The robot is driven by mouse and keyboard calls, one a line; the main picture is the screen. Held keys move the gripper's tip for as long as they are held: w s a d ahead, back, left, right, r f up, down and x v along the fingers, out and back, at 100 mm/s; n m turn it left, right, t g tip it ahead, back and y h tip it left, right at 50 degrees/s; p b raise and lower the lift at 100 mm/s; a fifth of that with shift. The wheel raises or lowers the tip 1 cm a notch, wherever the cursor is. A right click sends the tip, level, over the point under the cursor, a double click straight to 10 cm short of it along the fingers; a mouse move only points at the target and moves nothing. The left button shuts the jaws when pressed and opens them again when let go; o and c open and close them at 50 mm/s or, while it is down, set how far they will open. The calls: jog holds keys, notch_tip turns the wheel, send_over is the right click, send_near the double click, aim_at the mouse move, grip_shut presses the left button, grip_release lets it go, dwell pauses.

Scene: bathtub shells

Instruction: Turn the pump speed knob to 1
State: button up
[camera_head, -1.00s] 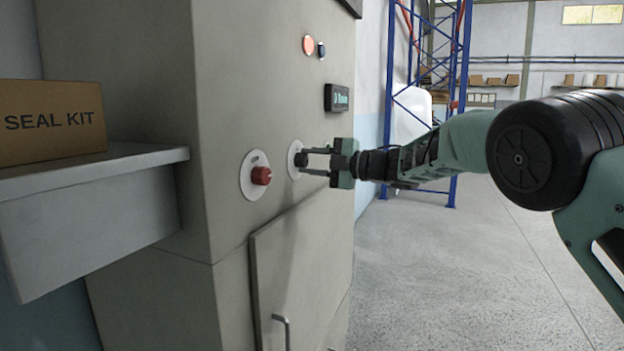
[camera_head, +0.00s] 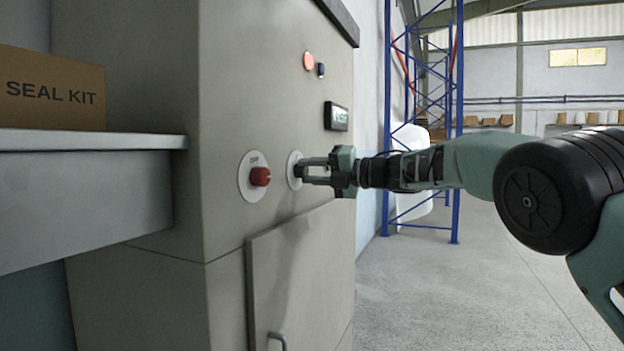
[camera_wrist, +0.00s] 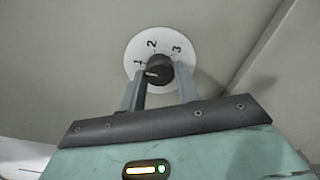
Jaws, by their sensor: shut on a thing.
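The pump speed knob (camera_wrist: 158,68) is a small black round knob on a white dial (camera_wrist: 150,42) marked 1, 2 and 3. A pale mark shows on the knob's lower left side, on the side toward the 1. My gripper (camera_wrist: 160,80) is shut on the knob, with one finger on each side of it. In the head view, my gripper (camera_head: 303,170) reaches in from the right to the white dial (camera_head: 293,170) on the grey cabinet. The fingers hide most of the knob there.
A red knob (camera_head: 260,176) on a white plate marked OFF sits just left of the dial. A small dark display (camera_head: 336,116) is above my gripper. A cabinet door (camera_head: 290,270) is below. A shelf (camera_head: 90,140) with a seal kit box (camera_head: 52,90) juts out at the left.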

jog(key=shift+f, duration=0.15)
dwell(0.3)
jog(key=o, duration=1)
jog(key=shift+d, duration=0.1)
jog(key=b+v, duration=0.2)
jog(key=v, duration=1.5)
jog(key=shift+s+d, duration=0.1)
jog(key=shift+d, duration=0.05)
